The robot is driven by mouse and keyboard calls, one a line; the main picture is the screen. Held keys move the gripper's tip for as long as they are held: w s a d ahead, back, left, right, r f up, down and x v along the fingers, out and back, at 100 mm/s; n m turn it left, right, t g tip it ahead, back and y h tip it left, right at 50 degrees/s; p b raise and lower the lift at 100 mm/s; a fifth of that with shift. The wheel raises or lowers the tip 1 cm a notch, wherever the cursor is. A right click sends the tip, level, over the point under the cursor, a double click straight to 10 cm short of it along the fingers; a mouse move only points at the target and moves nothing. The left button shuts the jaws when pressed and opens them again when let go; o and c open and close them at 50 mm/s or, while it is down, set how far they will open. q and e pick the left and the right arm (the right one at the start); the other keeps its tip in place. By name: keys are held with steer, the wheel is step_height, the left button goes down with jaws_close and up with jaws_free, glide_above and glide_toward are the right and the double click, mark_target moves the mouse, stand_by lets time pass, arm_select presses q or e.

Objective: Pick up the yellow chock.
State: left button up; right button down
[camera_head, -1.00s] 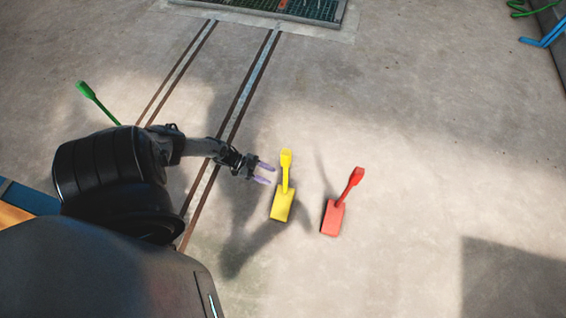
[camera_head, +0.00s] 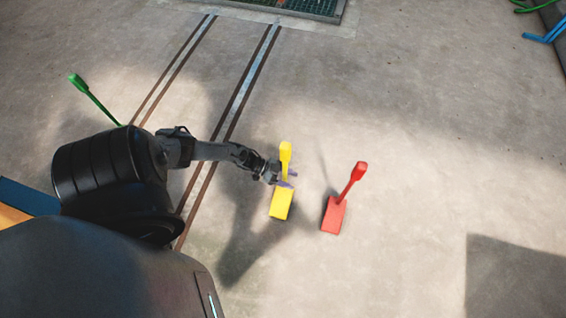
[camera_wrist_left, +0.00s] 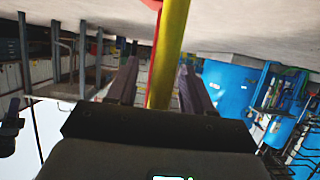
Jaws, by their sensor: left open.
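The yellow chock (camera_head: 281,203) stands on the concrete floor, its handle rising to a block-shaped top. My left gripper (camera_head: 286,180) is at the handle, its purple fingertips level with the lower part of the handle. In the left wrist view the yellow handle (camera_wrist_left: 170,50) runs between the two open fingers (camera_wrist_left: 160,80), nearer the middle than either finger. The fingers look apart from it. My right gripper is not in view.
A red chock (camera_head: 334,214) with an upright handle stands just right of the yellow one. A green handle (camera_head: 95,98) shows at the left beyond my arm. Rails (camera_head: 240,90) run across the floor towards a grate (camera_head: 300,8). Open floor lies to the right.

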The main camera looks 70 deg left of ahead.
arm_select(q)
jaws_close()
stand_by(0.3)
stand_by(1.1)
